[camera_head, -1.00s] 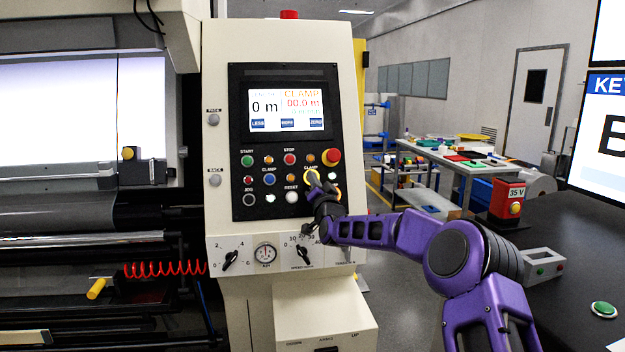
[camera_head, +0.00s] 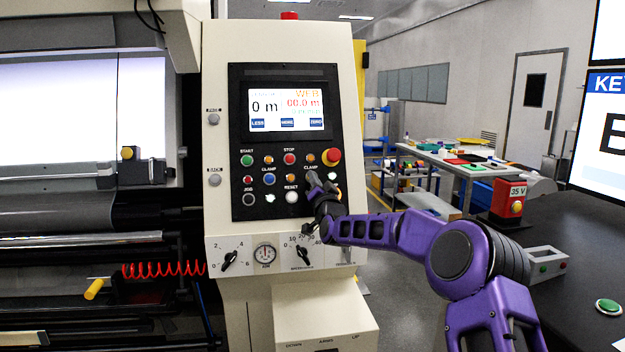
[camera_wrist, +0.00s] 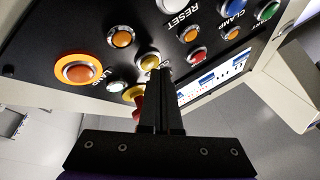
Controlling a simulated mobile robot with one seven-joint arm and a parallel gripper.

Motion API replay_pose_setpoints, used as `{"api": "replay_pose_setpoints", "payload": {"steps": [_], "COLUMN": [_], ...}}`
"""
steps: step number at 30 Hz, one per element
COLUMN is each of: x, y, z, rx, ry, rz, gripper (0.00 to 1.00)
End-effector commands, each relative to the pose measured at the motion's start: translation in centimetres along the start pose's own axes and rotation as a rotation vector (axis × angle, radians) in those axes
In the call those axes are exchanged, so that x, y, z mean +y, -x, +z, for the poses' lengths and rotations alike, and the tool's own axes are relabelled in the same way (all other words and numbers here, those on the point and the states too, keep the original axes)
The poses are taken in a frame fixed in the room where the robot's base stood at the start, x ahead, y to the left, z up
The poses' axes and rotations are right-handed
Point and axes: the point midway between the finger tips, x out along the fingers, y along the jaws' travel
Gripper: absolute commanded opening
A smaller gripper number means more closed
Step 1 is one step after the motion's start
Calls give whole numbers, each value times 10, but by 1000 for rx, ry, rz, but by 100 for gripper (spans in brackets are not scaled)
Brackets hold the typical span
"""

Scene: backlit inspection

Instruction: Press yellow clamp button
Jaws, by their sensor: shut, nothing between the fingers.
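The yellow clamp button (camera_wrist: 149,62) shows in the wrist view on the black control panel (camera_wrist: 60,30). It sits right beside the tips of my gripper (camera_wrist: 163,70). My gripper is shut and empty, its fingers pointing at the panel.
Other buttons crowd close around: a red emergency stop (camera_head: 332,156), a red STOP button (camera_head: 289,160), a blue button (camera_head: 269,179) and a white RESET button (camera_head: 292,197). The screen (camera_head: 287,110) is above. Dials line the ledge below. A dark desk (camera_head: 570,270) stands at right.

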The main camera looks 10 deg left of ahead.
Motion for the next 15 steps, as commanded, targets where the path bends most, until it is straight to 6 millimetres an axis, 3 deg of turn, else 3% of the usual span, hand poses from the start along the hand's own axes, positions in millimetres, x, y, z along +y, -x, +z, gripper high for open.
{"api": "replay_pose_setpoints", "payload": {"steps": [15], "x": [-16], "y": [33], "z": [-16], "rx": [2], "ry": [2], "rz": [-1], "gripper": [0]}}
